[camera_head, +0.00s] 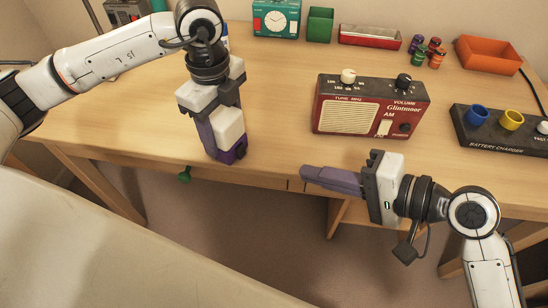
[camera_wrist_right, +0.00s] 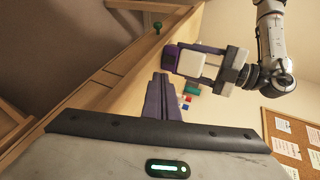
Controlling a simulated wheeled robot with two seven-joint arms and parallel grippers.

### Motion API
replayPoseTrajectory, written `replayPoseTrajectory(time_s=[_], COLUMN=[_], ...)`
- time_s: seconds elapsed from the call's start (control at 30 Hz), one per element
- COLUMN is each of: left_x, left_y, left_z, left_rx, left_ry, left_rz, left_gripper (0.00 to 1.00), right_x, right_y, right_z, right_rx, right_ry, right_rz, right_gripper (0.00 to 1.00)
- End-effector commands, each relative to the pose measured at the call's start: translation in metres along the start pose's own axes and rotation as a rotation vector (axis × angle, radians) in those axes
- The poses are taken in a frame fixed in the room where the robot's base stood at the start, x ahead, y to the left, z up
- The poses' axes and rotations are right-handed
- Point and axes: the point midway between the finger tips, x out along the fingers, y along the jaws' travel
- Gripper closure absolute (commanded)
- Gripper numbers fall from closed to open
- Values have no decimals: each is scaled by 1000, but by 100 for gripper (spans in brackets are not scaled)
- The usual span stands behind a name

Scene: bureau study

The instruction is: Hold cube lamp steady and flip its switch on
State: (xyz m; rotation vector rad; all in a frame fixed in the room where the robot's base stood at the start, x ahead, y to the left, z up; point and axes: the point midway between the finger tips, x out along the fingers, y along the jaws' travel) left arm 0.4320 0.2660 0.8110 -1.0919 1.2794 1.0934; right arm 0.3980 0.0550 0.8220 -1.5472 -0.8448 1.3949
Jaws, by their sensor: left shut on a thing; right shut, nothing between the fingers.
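The cube lamp, a white block (camera_head: 228,126), is between the purple fingers of my left gripper (camera_head: 228,154), near the desk's front edge. The left gripper is shut on it and points down. The fingers cover part of the lamp, and I cannot make out its switch. The lamp also shows in the right wrist view (camera_wrist_right: 192,65), beside the left gripper's fingers. My right gripper (camera_head: 306,173) is shut and empty. It lies level at the desk's front edge, to the right of the lamp and apart from it, with its fingertips pointing left.
A red radio (camera_head: 366,107) and a battery charger (camera_head: 505,130) stand on the right of the desk (camera_head: 275,80). A green knob (camera_head: 185,174) is on the front.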

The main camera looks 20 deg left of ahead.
Motion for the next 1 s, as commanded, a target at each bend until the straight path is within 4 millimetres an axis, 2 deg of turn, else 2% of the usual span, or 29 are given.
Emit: replayPoseTrajectory(time_s=[0.17, 0.27, 0.37, 0.7, 0.9, 1.0], left_x=[0, 0, 0, -1, -1, -1], left_y=[0, 0, 0, 0, 0, 0], left_z=[0, 0, 0, 0, 0, 0], left_rx=[-1, 0, 0, 0, 0, 0], left_ry=[0, 0, 0, 0, 1, 1], left_rz=[-1, -1, -1, -2, -2, -2], left_gripper=[75, 75, 75, 75, 75, 75], right_x=[2, 10, 25, 97, 126, 134], right_y=[0, -1, -1, -1, -8, -11], right_z=[0, 0, 1, 1, 0, 0], right_rx=[0, 1, 2, 2, -1, 0], right_ry=[0, -1, -2, -3, -1, 0], right_rz=[0, -1, -2, -1, 0, 0], right_gripper=[100, 100, 100, 100, 100, 100])
